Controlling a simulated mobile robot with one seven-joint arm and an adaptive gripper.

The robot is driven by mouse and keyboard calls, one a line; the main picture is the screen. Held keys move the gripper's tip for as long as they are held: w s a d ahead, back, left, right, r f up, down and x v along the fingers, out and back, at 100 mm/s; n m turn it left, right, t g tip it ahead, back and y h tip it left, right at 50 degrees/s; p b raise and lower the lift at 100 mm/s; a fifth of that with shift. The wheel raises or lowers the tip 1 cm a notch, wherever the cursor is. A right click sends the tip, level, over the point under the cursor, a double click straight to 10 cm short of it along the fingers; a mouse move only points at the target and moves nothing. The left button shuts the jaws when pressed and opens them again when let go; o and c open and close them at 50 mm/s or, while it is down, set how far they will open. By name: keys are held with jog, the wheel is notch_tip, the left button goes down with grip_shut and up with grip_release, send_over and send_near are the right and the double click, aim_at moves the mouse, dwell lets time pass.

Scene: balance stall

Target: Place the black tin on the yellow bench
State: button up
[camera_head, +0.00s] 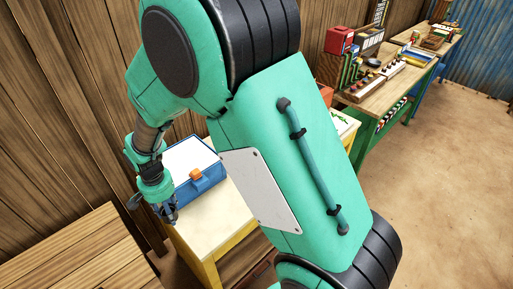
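The yellow bench (212,229) has a pale top and yellow legs and stands left of centre, partly hidden behind my arm. My gripper (170,216) points down at the bench's left edge, in front of a blue box. It is small and dark here, and I cannot tell whether it is open, shut or holding something. I cannot make out a black tin in this view; my arm covers much of the middle.
A blue box (205,187) with a white top and orange latch sits on the yellow bench. A wooden slatted surface (70,255) is at the lower left. A green bench (372,128) with several items stands at the back right. Open floor (450,180) lies at the right.

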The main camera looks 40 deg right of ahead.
jog(key=s+d+f+m, duration=0.3)
jog(key=s+d+m, duration=0.3)
jog(key=s+d, duration=1.2)
jog(key=shift+w+a+f, duration=0.1)
jog(key=shift+a+f, duration=0.05)
jog(key=shift+f, duration=1.1)
jog(key=shift+w+a+f, duration=0.1)
jog(key=shift+f, duration=1.1)
jog(key=b, duration=0.2)
send_over(227, 206)
jog(key=shift+s+a+f, duration=0.15)
jog(key=shift+s+f, duration=0.2)
jog(key=shift+f, duration=0.3)
jog(key=shift+w, duration=0.15)
jog(key=shift+w+f+b, duration=0.1)
jog(key=shift+w+b, duration=0.1)
jog(key=shift+b, duration=0.1)
jog(key=shift+f+b, duration=0.45)
jog(key=shift+f, duration=1.3)
jog(key=shift+f, duration=0.1)
